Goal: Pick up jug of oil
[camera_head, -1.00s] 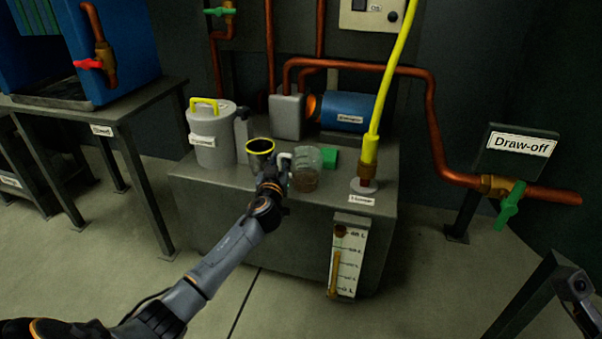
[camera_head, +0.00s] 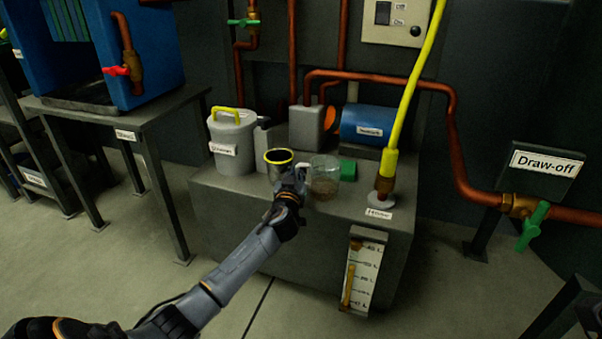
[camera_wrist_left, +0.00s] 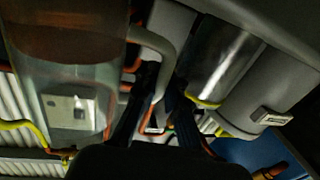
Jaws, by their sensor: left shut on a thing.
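The jug of oil (camera_head: 324,186) is a clear beaker-like vessel with brown liquid low in it and a pale handle at its left. It is at the top of the grey tank, upright; I cannot tell if its base touches the surface. My left gripper (camera_head: 296,178) is shut on the jug's handle. In the left wrist view, which looks upside down, the jug (camera_wrist_left: 70,75) fills the left side and its curved handle (camera_wrist_left: 158,42) runs down between the dark fingers (camera_wrist_left: 160,105). My right gripper is out of view.
A dark metal cup with a yellow rim (camera_head: 279,164) stands close left of the gripper. A grey canister (camera_head: 233,145) is farther left, a green block (camera_head: 348,170) just behind the jug. A yellow hose (camera_head: 405,100) rises at the right.

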